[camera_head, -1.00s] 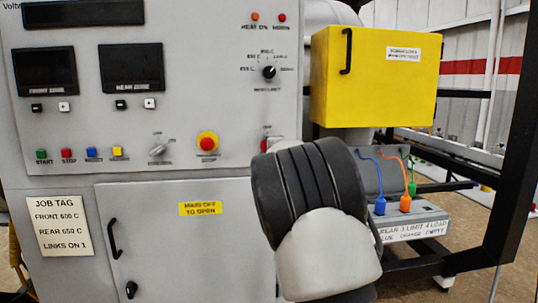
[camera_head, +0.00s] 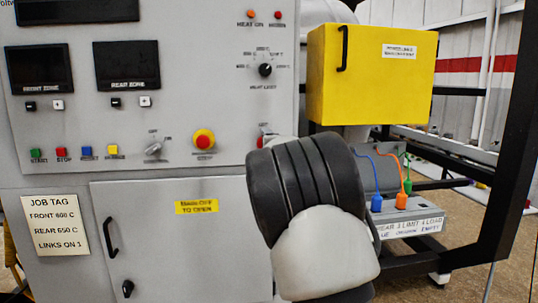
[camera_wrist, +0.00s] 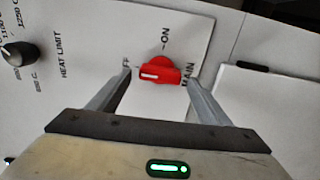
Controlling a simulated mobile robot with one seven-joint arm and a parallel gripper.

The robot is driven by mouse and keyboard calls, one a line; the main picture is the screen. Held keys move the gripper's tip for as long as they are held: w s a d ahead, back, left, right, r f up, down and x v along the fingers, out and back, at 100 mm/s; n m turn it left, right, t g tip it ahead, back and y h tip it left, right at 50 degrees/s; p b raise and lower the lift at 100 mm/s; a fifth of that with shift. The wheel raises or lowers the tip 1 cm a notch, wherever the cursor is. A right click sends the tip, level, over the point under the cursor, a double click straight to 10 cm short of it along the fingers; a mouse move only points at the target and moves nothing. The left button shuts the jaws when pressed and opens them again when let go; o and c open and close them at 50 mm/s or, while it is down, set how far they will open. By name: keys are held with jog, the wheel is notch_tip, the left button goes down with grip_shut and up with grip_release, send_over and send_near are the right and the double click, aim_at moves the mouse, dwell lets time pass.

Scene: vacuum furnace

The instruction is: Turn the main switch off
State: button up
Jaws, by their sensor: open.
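The red main switch (camera_wrist: 160,72) is a knob with a bar handle on the pale panel, marked MAIN. In the wrist view, the white mark lies at the handle's left end, facing the partly covered OFF label (camera_wrist: 127,66); the ON label (camera_wrist: 165,38) is above. My gripper (camera_wrist: 158,80) is open, its two fingers either side of the handle. I cannot tell whether the fingers touch it. In the head view my arm hides the gripper and most of the main switch (camera_head: 262,140).
A heat limit dial (camera_wrist: 20,52) sits to the left in the wrist view. In the head view, a red emergency button (camera_head: 203,139) and a selector knob (camera_head: 153,148) are left of the switch. A yellow box (camera_head: 370,75) juts out at the right, above my arm.

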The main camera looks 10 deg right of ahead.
jog(key=s+p, duration=0.1)
jog(key=s, duration=1.6)
jog(key=s+f+m+g, duration=0.4)
jog(key=s+m, duration=0.2)
jog(key=s, duration=0.6)
jog(key=s+f+m+g, duration=0.4)
jog(key=s+f+m, duration=0.15)
jog(key=s, duration=0.75)
jog(key=s+f+m+g, duration=0.4)
jog(key=s+m, duration=0.3)
jog(key=s, duration=0.5)
notch_tip(320, 180, up, 26)
jog(key=p, duration=2.6)
jog(key=shift+d+r, duration=0.25)
jog(key=shift+s, duration=0.1)
